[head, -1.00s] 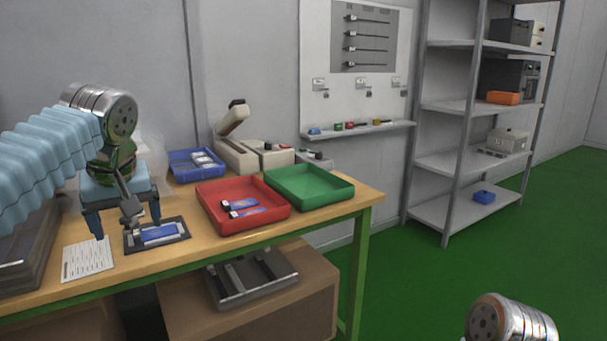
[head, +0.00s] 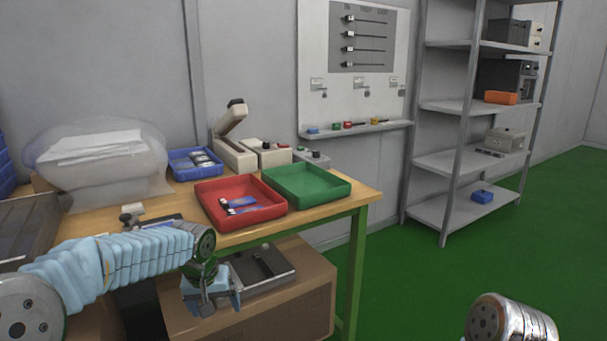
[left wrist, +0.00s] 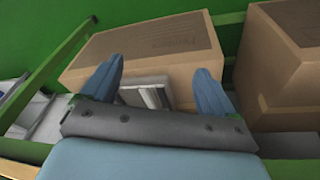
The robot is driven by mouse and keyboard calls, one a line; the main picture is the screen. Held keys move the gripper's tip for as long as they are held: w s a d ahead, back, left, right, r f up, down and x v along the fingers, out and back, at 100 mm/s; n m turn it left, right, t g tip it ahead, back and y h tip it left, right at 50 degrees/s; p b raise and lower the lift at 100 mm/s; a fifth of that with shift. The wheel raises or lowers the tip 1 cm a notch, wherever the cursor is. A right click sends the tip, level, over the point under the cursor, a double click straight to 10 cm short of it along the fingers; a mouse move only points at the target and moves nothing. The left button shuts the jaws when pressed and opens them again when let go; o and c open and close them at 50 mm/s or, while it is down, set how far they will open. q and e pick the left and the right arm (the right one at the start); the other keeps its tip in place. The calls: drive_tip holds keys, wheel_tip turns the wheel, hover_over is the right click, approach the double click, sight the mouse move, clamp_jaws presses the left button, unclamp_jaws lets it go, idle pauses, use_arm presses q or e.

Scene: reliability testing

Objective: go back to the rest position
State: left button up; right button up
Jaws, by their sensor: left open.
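My left gripper (head: 212,300) hangs low in front of the workbench (head: 330,208), below the level of its top. In the left wrist view its two blue fingers (left wrist: 160,92) are spread apart with nothing between them. Beyond them are a cardboard box (left wrist: 150,50) and a grey metal fixture. My left arm in its light blue sleeve comes in from the lower left and hides part of the bench front. My right arm shows only as a metallic link at the lower right. The right gripper is out of the picture.
On the bench stand a red tray (head: 273,214) with blue items, an empty green tray (head: 335,193), a blue bin (head: 178,174) and a clear bag (head: 75,180). Under it, a cardboard box (head: 318,300) bears the metal fixture (head: 268,262). Shelves (head: 448,160) stand right; green floor between is clear.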

use_arm(q)
drive_tip(key=s+d+f+m+g+h, duration=0.1)
drive_tip(key=s+d+f, duration=0.1)
drive_tip(key=f, duration=0.6)
drive_tip(key=s+d+f+h, duration=0.1)
drive_tip(key=s+d+f, duration=0.1)
drive_tip(key=f, duration=0.5)
drive_tip(key=s+d+f+h, duration=0.1)
drive_tip(key=s+d+f, duration=0.1)
drive_tip(key=s+f, duration=0.7)
drive_tip(key=s+d+f+n+g, duration=0.1)
drive_tip(key=s+d+f, duration=0.2)
drive_tip(key=s+f, duration=0.7)
drive_tip(key=s, duration=0.3)
drive_tip(key=shift+h, duration=0.4)
drive_tip(key=shift+r, duration=0.1)
